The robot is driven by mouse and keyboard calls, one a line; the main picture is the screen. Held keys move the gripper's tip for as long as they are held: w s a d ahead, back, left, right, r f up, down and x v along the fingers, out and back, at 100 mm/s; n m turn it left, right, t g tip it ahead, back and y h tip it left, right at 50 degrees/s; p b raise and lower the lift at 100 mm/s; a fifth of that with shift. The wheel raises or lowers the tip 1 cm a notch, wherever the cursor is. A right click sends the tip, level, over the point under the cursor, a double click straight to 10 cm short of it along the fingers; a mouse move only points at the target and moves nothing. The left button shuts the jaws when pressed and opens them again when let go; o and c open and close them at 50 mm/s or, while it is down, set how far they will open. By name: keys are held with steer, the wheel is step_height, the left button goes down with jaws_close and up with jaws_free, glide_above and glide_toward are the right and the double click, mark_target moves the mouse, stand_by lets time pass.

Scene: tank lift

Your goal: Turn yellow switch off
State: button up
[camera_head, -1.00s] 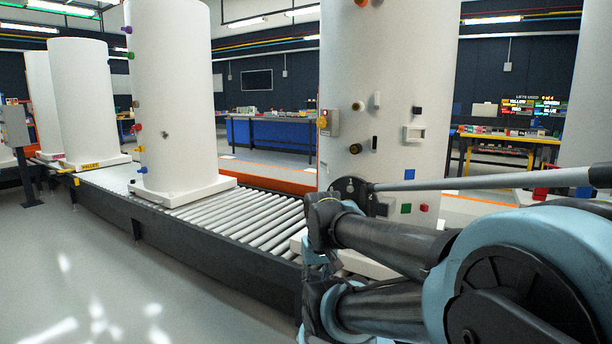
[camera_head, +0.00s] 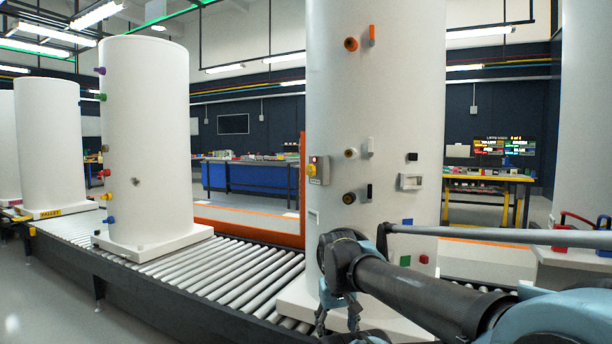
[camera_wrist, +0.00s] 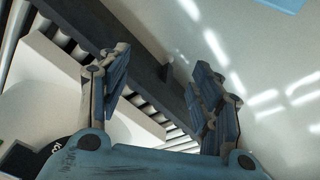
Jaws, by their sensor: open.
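The knob's exact setting is too small to tell. My gripper (camera_head: 338,314) is low in front of that tank, below the switch and apart from it, partly cut off by the picture's bottom edge. In the wrist view my gripper (camera_wrist: 160,75) is open with nothing between its fingers. It is over the conveyor's dark side rail, and the switch is not in that view.
The near tank stands on a pale base on the roller conveyor (camera_head: 235,280), and a dark rail edges it. Knobs and coloured blocks stick out of the tank's front. Another tank (camera_head: 145,150) stands to the left. The floor in front of the conveyor is clear.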

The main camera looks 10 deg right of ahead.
steer(key=w+d+r+m+h, duration=0.2)
steer(key=w+d+r+h, duration=0.25)
steer(key=w+r, duration=0.65)
steer(key=m+t+h, duration=0.7)
steer(key=h, duration=0.3)
glide_toward(308, 171)
steer(key=x, duration=0.9)
steer(key=shift+d+f, duration=0.15)
steer(key=shift+d, duration=0.15)
steer(key=shift+c, duration=0.6)
steer(key=c, duration=0.9)
